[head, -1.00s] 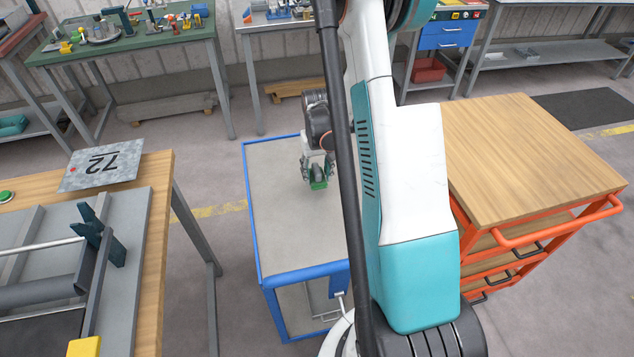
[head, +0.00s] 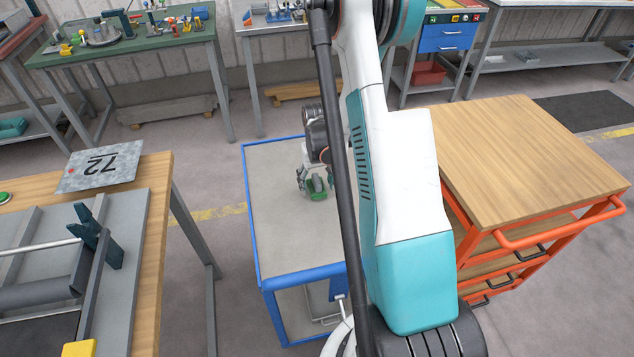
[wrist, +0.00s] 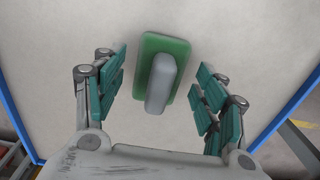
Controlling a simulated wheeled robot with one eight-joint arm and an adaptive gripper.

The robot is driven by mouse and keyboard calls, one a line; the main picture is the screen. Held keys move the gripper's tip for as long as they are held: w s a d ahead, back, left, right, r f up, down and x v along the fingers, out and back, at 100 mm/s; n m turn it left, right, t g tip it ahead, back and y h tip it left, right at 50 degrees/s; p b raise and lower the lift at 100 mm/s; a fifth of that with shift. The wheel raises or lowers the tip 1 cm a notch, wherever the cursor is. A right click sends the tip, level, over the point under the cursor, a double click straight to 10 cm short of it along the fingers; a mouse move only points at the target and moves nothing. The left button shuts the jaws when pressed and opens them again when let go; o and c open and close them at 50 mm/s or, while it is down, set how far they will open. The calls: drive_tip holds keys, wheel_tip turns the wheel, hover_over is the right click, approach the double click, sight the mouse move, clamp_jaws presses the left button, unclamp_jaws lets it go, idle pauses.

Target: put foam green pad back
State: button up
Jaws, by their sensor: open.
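The foam green pad (wrist: 176,46) is a green rectangle with a grey raised handle (wrist: 160,84) on it. It lies on the grey top of the blue-framed cart. In the head view the pad (head: 317,195) is partly hidden by my gripper. My gripper (wrist: 160,78) is open, with one teal finger on each side of the pad and a gap to it on both sides. In the head view my gripper (head: 315,182) is low over the cart top, left of my arm.
The blue-framed cart (head: 275,215) has a bare grey top around the pad. A wooden-topped orange cart (head: 525,155) stands to the right. Benches with parts line the back wall.

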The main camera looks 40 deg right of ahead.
sight(317, 179)
drive_tip(key=shift+r, duration=0.15)
wheel_tip(317, 179, up, 12)
drive_tip(key=p, duration=0.3)
drive_tip(key=shift+p, duration=0.3)
